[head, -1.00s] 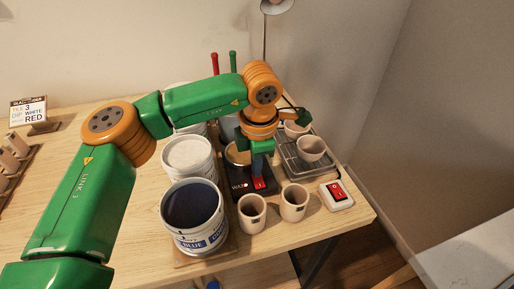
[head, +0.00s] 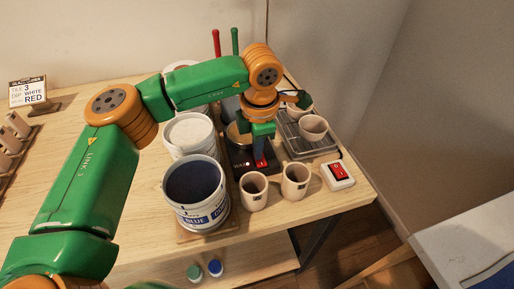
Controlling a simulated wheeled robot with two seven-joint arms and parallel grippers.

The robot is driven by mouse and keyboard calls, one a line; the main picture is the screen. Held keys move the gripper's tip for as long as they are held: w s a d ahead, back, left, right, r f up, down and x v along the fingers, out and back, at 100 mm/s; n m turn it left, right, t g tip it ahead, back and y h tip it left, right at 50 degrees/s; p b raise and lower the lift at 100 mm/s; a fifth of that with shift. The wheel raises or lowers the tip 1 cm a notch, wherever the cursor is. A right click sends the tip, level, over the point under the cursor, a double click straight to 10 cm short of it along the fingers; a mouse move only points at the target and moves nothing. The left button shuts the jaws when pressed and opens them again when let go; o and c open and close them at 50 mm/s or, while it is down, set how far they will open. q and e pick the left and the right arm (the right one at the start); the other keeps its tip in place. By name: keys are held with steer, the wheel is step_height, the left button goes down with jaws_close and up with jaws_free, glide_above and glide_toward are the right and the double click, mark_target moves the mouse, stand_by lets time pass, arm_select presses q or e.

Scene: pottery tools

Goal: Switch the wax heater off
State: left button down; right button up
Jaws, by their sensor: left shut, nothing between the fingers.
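The wax heater (head: 243,170) is a dark, flat base marked with white lettering, standing behind two cups. A round pot (head: 236,138) sits on it, partly hidden by my left gripper. A red switch (head: 262,162) shows at the heater's front right. My left gripper (head: 260,156) points down right at this switch, shut and empty. I cannot tell whether its fingertips touch the switch, or which way the switch is set. My right gripper is not in view.
Two cups (head: 254,192) (head: 296,181) stand close in front of the heater. A white box with a red rocker (head: 338,175) lies at right. Buckets of blue (head: 196,190) and white glaze (head: 190,134) stand left. A wire rack (head: 300,142) with bowls is behind right.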

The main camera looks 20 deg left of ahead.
arm_select(q)
steer(key=shift+s+d+f, duration=0.15)
steer(key=shift+s+f, duration=0.3)
steer(key=shift+f, duration=0.1)
steer(key=shift+r, duration=0.1)
steer(key=r+p, duration=0.2)
steer(key=r, duration=0.1)
steer(key=r+p, duration=0.1)
steer(key=r, duration=0.1)
steer(key=shift+d+r, duration=0.15)
steer(key=shift+d, duration=0.15)
step_height(320, 180, up, 3)
steer(key=b, duration=0.1)
step_height(320, 180, up, 6)
glide_above(260, 162)
steer(key=shift+s+r, duration=0.25)
steer(key=shift+s, duration=0.05)
steer(key=shift+w, duration=0.1)
